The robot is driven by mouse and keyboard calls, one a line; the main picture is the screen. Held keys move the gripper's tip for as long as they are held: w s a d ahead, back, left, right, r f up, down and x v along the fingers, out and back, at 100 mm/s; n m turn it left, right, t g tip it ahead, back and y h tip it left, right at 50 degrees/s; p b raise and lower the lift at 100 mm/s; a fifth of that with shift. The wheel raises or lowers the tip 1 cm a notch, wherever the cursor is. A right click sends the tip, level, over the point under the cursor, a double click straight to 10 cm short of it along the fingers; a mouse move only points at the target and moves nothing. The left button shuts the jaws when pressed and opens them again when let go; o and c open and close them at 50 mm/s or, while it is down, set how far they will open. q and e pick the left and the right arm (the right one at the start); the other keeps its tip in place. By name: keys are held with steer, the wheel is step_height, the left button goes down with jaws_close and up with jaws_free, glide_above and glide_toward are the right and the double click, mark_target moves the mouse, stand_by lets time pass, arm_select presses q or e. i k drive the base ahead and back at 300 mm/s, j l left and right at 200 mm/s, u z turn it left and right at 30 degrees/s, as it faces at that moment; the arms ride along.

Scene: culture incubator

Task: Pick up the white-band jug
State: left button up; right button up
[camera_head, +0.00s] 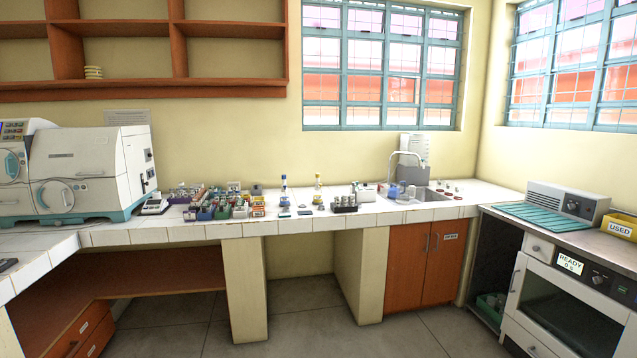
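I cannot make out a jug with a white band for certain. Several small vessels stand by the sink (432,194) at the right part of the white tiled counter (345,219), too small to tell apart. One is a white container (368,193) left of the sink. Neither of my grippers is in view.
Racks and boxes of bottles (228,205) crowd the counter's middle. White machines (92,170) stand at left. At right, an incubator (560,300) labelled READY sits below a worktop with a teal mat (545,216) and yellow USED bin (620,227). The floor (300,325) is clear.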

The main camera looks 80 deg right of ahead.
mark_target(402, 197)
steer(key=l+z, duration=0.2)
steer(key=z, duration=0.25)
steer(key=k+l+z, duration=0.1)
steer(key=l+z, duration=0.15)
steer(key=z, duration=0.2)
steer(key=l+z, duration=0.2)
steer(key=z, duration=0.25)
steer(key=l+z, duration=0.2)
steer(key=z, duration=0.25)
steer(key=i+l+z, duration=0.1)
steer(key=z, duration=0.4)
steer(key=i+l+z, duration=0.1)
steer(key=l+z, duration=0.15)
steer(key=z, duration=0.2)
steer(key=i+l+z, duration=0.2)
steer(key=i+l, duration=0.15)
steer(key=i+l+z, duration=0.15)
steer(key=i+l, duration=0.15)
steer(key=i+l+z, duration=0.2)
steer(key=i, duration=0.3)
steer(key=i+l+z, duration=0.15)
steer(key=i, duration=0.3)
steer(key=i+l, duration=0.2)
steer(key=i, duration=0.15)
